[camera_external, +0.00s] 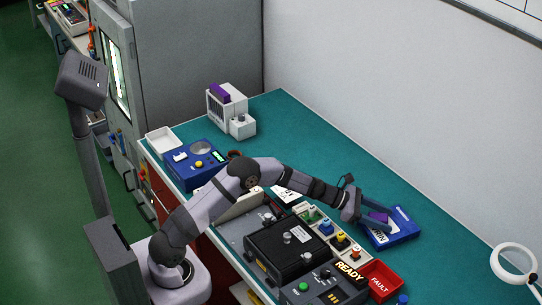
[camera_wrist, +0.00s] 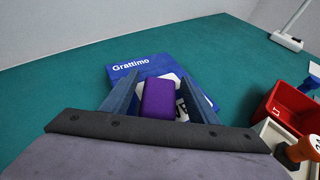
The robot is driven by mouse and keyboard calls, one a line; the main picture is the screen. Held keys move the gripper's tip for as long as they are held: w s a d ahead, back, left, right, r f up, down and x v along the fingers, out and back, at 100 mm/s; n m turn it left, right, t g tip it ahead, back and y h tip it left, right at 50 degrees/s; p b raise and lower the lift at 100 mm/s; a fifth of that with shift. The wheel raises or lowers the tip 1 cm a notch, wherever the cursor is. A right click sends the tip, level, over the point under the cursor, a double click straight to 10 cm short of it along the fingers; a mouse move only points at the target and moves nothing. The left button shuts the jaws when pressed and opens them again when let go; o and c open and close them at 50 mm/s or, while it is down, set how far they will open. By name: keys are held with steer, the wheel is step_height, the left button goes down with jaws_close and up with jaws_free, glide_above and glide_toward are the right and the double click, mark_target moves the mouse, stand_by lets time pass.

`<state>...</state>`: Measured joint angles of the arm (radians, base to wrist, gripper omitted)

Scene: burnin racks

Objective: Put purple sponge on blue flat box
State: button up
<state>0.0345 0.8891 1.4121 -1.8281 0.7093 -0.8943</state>
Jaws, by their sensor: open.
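The purple sponge (camera_wrist: 159,98) is between the two fingers of my gripper (camera_wrist: 159,93) in the wrist view, with the blue flat box (camera_wrist: 133,66) directly under it. The box is marked "Grattimo" and has a white patch partly hidden by the sponge and fingers. The sponge appears to rest on the box. My gripper is open, with a finger on each side of the sponge.
A red FAULT bin (camera_external: 380,281) and a tray of coloured knobs (camera_external: 333,236) stand near the box. Black equipment (camera_external: 284,251) lies left of it. A white device with a purple top (camera_external: 229,108) stands at the back. Green bench beyond the box is clear.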

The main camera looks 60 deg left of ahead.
steer(key=shift+r, duration=0.2)
steer(key=shift+s+a, duration=0.2)
steer(key=shift+a, duration=0.05)
steer(key=b+v, duration=0.2)
steer(key=v, duration=0.9)
steer(key=shift+s+r, duration=0.15)
steer(key=s+d+r+m+g+y+p, duration=0.15)
steer(key=s+r+m+g+p, duration=0.3)
steer(key=s+m+p, duration=0.55)
steer(key=s+d+r+m+g+y+p, duration=0.15)
steer(key=s+r+m+g+p, duration=0.4)
steer(key=s, duration=0.85)
steer(key=s+a+r+m+y+p, duration=0.4)
steer(key=s+a+m+y+p, duration=0.4)
steer(key=s+a+m, duration=0.45)
steer(key=shift+n+h, duration=0.5)
steer(key=shift+h, duration=0.2)
steer(key=f+b, duration=0.2)
steer(key=f, duration=0.1)
steer(key=a+f+b, duration=0.1)
steer(key=f, duration=0.1)
steer(key=shift+s+f+b, duration=0.1)
steer(key=shift+f+b, duration=0.05)
steer(key=shift+b, duration=0.2)
